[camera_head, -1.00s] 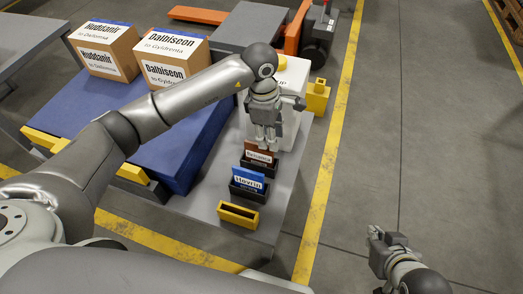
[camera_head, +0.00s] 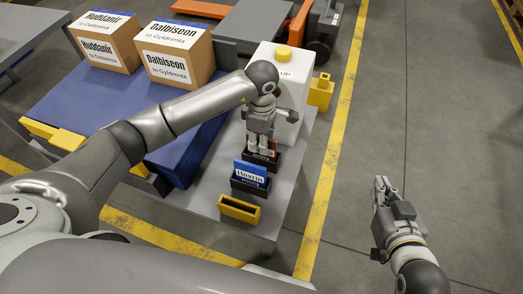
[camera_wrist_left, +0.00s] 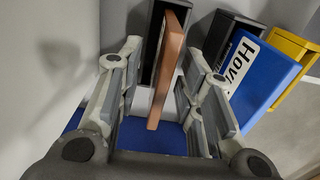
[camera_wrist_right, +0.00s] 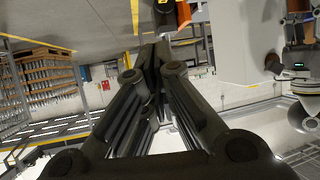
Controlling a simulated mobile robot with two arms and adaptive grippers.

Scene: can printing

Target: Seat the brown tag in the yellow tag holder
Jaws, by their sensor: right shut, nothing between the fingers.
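The brown tag (camera_wrist_left: 168,65) stands in a black holder (camera_wrist_left: 153,40) in the left wrist view. In the head view it is mostly hidden behind my left gripper (camera_head: 262,150). That gripper points down, its fingers open on either side of the tag, with gaps visible in the wrist view. The yellow tag holder (camera_head: 240,209) is empty at the near end of the row; it also shows at the right of the left wrist view (camera_wrist_left: 291,45). My right gripper (camera_head: 381,184) is shut and empty, held out over the floor on the right.
A blue tag (camera_head: 250,173) stands in a second black holder (camera_head: 250,184), between the brown tag and the yellow holder. A white box with a yellow button (camera_head: 283,53) rises behind the left gripper. Two cartons (camera_head: 177,54) stand on a blue surface (camera_head: 90,100).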

